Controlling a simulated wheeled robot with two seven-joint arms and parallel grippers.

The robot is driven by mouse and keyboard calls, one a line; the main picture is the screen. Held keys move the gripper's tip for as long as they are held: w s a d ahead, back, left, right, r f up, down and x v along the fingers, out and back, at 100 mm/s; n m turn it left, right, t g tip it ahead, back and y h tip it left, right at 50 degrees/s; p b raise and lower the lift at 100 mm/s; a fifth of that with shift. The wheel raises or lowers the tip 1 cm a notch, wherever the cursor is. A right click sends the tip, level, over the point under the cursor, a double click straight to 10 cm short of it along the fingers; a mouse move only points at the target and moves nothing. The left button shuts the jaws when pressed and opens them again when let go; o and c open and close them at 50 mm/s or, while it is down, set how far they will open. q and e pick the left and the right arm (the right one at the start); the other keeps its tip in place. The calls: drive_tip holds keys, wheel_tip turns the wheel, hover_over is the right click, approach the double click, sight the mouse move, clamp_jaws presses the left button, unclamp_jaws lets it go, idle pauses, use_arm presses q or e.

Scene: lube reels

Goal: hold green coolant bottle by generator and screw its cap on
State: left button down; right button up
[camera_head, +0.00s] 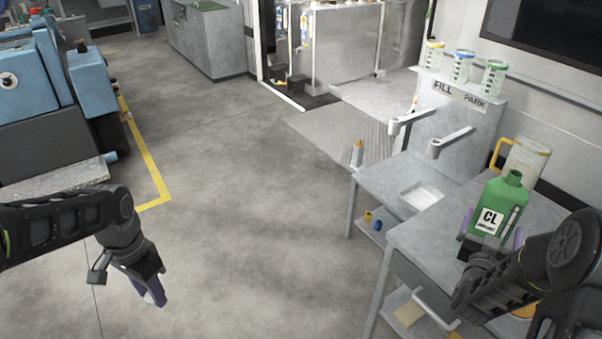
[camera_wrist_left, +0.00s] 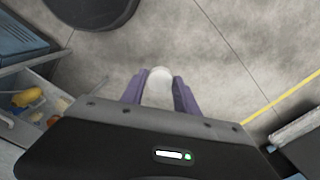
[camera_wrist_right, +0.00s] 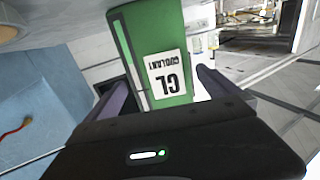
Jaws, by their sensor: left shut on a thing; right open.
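The green coolant bottle (camera_head: 497,208), labelled CL, stands upright on the grey bench at the right, its neck bare. My right gripper (camera_head: 490,232) is open, with its purple fingers on either side of the bottle's body. In the right wrist view the bottle (camera_wrist_right: 158,40) shows between the fingers with its label upside down. My left gripper (camera_head: 152,288) is shut on a small white round piece, probably the cap (camera_wrist_left: 160,80), over open floor at the left, far from the bottle. No generator can be identified for certain.
A clear jug with a yellow handle (camera_head: 522,160) stands behind the bottle. The FILL/PARK stand (camera_head: 460,105) holds several small containers. Blue machinery (camera_head: 40,80) is at the left. The middle floor is clear.

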sight(495, 221)
use_arm(q)
drive_tip(key=shift+r, duration=0.1)
use_arm(e)
drive_tip(key=shift+w+d, duration=0.1)
drive_tip(key=shift+w, duration=0.05)
use_arm(q)
drive_tip(key=shift+r, duration=0.15)
use_arm(e)
drive_tip(key=shift+w+d+r, duration=0.1)
drive_tip(key=shift+w+d, duration=0.05)
drive_tip(key=shift+w, duration=0.05)
use_arm(q)
drive_tip(key=shift+r+p, duration=0.6)
drive_tip(key=shift+p, duration=0.2)
use_arm(e)
drive_tip(key=x, duration=0.3)
drive_tip(key=shift+w+d, duration=0.45)
drive_tip(key=shift+w, duration=0.15)
drive_tip(key=shift+c, duration=0.2)
drive_tip(key=c, duration=1.6)
drive_tip(key=shift+r, duration=0.1)
drive_tip(key=shift+c, duration=0.2)
